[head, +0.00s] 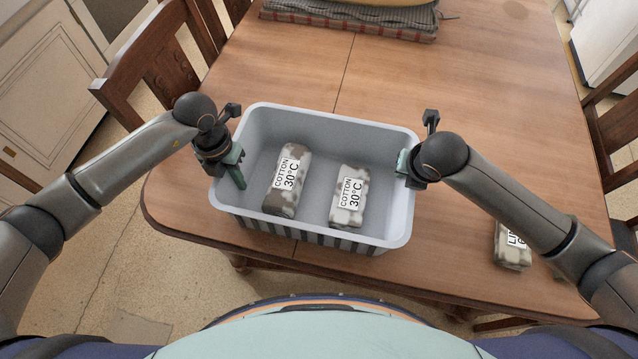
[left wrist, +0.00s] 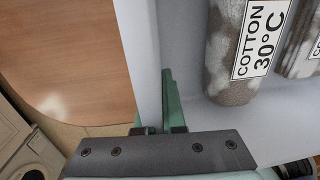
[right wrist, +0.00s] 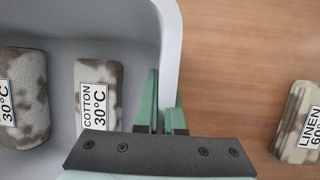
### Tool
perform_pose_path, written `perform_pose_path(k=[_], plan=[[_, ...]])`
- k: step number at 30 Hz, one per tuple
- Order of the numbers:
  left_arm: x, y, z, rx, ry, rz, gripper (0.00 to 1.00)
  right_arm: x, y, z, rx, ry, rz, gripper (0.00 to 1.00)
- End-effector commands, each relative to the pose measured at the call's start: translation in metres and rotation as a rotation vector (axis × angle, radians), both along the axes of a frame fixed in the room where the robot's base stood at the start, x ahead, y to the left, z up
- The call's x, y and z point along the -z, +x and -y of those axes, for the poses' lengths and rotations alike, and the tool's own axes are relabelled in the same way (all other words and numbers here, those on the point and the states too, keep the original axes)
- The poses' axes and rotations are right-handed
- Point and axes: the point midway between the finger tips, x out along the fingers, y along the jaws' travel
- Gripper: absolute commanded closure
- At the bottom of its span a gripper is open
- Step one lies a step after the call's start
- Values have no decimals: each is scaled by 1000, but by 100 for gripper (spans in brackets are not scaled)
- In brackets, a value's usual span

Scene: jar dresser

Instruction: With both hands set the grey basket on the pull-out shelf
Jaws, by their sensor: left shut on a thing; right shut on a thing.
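The grey basket (head: 318,241) is at the near edge of the wooden table, with dark stripes on its near outer wall. Two camouflage-patterned bundles labelled COTTON 30°C lie in it, a browner one (head: 288,182) and a paler one (head: 349,196). My left gripper (head: 236,172) is shut on the basket's left wall; the left wrist view shows the wall between its green fingers (left wrist: 162,105). My right gripper (head: 404,162) is shut on the right wall, which also shows between its fingers in the right wrist view (right wrist: 162,105). I cannot tell whether the basket touches the table. No pull-out shelf is identifiable.
The wooden table (head: 480,90) has free room right of and behind the basket. A bundle labelled LINEN (head: 512,246) lies at the right, under my right arm. Folded checked cloth (head: 350,20) lies at the back. Wooden chairs (head: 150,70) stand at the left and right.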

Motion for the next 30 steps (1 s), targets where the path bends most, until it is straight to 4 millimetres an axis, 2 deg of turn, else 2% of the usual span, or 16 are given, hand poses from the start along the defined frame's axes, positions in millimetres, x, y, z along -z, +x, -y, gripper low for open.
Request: perform_pose_path(k=[11,24,30], plan=[[-6,1,-1,-2,0,3,100,-7,1,0,1,0,4,100],[-42,1,-1,-2,1,2,100,-43,1,0,1,0,3,100],[-52,1,-1,-2,1,2,100,-52,1,0,1,0,3,100]])
